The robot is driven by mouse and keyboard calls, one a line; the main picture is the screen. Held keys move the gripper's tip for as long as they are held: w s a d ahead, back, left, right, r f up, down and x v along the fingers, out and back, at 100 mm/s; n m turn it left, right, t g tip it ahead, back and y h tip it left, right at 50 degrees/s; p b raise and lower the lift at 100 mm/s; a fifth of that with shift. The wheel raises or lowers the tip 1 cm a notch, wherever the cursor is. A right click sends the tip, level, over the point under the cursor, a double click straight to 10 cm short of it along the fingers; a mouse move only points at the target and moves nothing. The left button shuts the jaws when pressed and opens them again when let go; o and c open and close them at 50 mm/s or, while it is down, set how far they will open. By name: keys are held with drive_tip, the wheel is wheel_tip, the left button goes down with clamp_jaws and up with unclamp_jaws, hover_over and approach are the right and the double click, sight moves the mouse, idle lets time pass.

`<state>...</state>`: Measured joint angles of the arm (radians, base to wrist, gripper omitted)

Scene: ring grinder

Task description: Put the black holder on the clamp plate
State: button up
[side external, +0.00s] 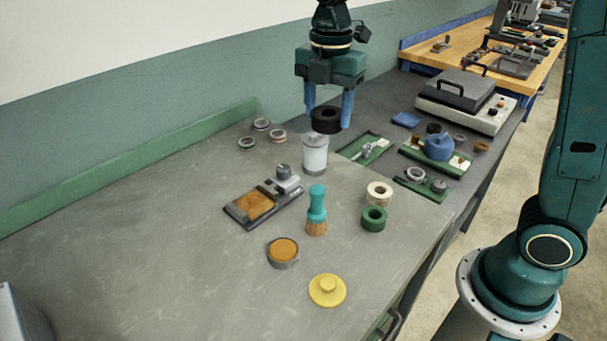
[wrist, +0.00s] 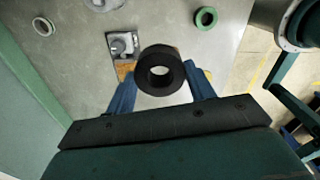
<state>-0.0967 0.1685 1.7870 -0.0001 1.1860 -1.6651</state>
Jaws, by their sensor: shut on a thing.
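The black holder (side external: 326,114) is a thick black ring with a round hole. My gripper (side external: 328,119) is shut on it, with one blue finger on each side, and holds it in the air. In the wrist view the holder (wrist: 160,54) sits between the fingertips, its hole facing the camera.
A teal brush (side external: 317,205), green ring (side external: 373,218), cream ring (side external: 379,192), orange-filled tin (side external: 283,251) and yellow lid (side external: 327,290) stand nearby. Green trays (side external: 366,148) and a grey lidded machine (side external: 466,98) are at right. The left bench is mostly clear.

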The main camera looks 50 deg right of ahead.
drive_tip(key=r, duration=0.1)
hover_over(253, 204)
drive_tip(key=shift+r+m, duration=0.2)
drive_tip(key=shift+m, duration=0.3)
drive_tip(key=shift+f, duration=0.1)
wheel_tip(253, 204, down, 20)
drive_tip(key=shift+r, duration=0.1)
idle(0.8)
drive_tip(key=o, duration=1)
drive_tip(key=shift+f, duration=0.2)
drive_tip(key=shift+r, duration=0.15)
